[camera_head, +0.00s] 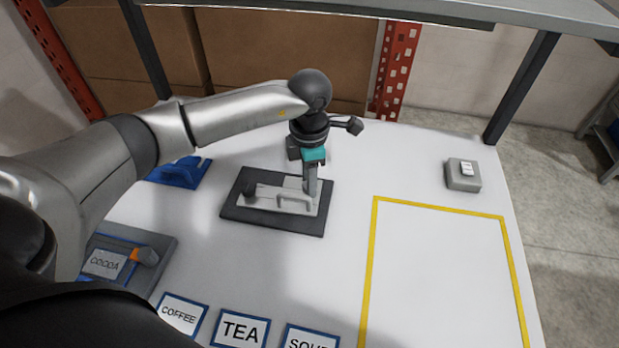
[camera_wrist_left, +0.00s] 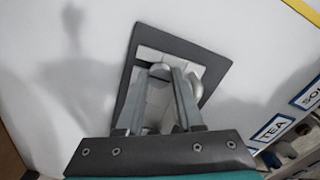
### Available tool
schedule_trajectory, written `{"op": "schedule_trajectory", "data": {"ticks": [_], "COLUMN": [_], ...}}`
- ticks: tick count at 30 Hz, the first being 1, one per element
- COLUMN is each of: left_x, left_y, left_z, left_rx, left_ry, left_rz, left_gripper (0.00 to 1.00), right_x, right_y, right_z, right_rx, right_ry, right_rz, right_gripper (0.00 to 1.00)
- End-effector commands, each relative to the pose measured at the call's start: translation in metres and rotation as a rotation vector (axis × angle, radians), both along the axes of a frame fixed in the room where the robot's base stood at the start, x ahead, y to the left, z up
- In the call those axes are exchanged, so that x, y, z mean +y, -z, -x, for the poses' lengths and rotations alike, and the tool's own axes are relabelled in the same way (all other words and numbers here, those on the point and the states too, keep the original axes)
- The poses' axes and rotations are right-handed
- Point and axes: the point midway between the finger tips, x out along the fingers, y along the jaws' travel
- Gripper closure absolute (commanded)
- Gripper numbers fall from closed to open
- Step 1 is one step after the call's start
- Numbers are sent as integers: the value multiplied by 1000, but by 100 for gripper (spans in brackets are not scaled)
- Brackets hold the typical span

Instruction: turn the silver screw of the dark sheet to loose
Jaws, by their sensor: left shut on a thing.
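The dark sheet (camera_head: 232,213) lies flat on the white table and bears a light grey plate (camera_head: 268,197) with a raised handle-like bar and a dark knob (camera_head: 249,188) at its left. It also shows in the left wrist view (camera_wrist_left: 203,53). My left gripper (camera_head: 309,190) points down at the right part of the plate. In the left wrist view its fingers (camera_wrist_left: 168,76) are closed around a rounded silver screw (camera_wrist_left: 160,70), mostly hidden by them. How far the screw is turned cannot be told. My right gripper is not in view.
A blue holder (camera_head: 180,173) stands left of the sheet, and a grey block (camera_head: 463,176) stands at the right. Cards marked COFFEE (camera_head: 181,314) and TEA (camera_head: 239,330) lie at the front. The yellow-outlined area (camera_head: 370,260) is empty. A shelf (camera_head: 420,10) hangs above the back.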

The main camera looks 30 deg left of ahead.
Motion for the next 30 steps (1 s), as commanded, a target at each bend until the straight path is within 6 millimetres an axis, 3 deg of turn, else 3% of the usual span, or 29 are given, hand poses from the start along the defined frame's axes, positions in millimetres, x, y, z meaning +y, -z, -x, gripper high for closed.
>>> {"op": "schedule_trajectory", "data": {"ticks": [14,15,18,26,30], "left_x": [0,0,0,0,0], "left_y": [2,2,2,0,-12], "left_z": [2,2,1,0,-1], "left_rx": [5,6,5,1,-2], "left_ry": [-16,-16,-15,-14,-15], "left_rz": [-1,-2,-1,0,-1], "left_gripper": [100,61,50,50,50], "right_x": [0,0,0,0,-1], "right_y": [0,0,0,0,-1], "right_z": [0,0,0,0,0], "right_rx": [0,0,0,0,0], "right_ry": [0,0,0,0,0], "right_rz": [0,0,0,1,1], "right_gripper": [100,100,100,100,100]}}
